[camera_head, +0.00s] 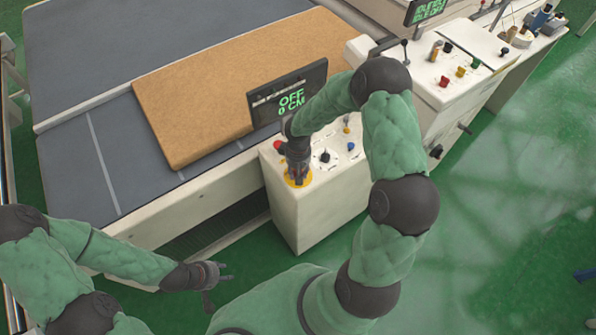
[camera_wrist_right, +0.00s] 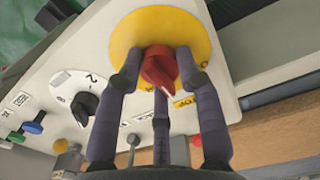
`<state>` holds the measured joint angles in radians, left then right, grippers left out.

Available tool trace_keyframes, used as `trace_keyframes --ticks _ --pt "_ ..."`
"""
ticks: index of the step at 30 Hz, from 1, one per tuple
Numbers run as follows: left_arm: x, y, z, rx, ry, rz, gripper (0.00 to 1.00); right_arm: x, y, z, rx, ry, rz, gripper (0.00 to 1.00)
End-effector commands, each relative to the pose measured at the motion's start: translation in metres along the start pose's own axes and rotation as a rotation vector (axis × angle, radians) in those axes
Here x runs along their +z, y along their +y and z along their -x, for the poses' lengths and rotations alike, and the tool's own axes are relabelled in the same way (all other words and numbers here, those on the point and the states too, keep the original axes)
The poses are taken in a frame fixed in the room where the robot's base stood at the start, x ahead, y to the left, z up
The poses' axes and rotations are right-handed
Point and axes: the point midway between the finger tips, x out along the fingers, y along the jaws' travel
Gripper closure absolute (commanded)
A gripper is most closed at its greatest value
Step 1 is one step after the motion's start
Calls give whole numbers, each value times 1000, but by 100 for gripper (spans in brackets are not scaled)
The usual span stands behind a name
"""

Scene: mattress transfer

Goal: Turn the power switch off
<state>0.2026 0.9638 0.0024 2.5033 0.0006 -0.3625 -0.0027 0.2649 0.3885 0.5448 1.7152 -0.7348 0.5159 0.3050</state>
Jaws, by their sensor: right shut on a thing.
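The power switch (camera_wrist_right: 158,70) is a red rotary knob on a round yellow plate (camera_wrist_right: 190,24), seen in the right wrist view. My right gripper (camera_wrist_right: 160,78) has its fingers around the red knob and is shut on it. In the head view, my right gripper (camera_head: 297,176) points down at the yellow plate (camera_head: 291,183) on top of the white control box (camera_head: 315,205), and it hides the knob. My left gripper (camera_head: 216,278) is open and empty, low at the left, away from the box.
A display (camera_head: 290,98) behind the box reads "OFF 0 CM". A black dial (camera_wrist_right: 84,104), a blue button (camera_wrist_right: 33,127) and a green button (camera_wrist_right: 16,137) share the panel. A tan mattress (camera_head: 215,90) lies on the grey table (camera_head: 85,165). A second console (camera_head: 450,70) stands at right.

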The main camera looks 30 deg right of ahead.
Motion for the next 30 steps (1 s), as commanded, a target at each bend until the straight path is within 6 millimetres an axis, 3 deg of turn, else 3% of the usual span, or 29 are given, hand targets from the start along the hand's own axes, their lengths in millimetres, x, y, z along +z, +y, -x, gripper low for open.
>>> trace_keyframes --ticks 18,30 --pt "0 1 2 0 0 0 60 0 0 0 0 0 557 96" --pt "0 2 5 0 0 0 60 0 0 0 1 1 761 96"
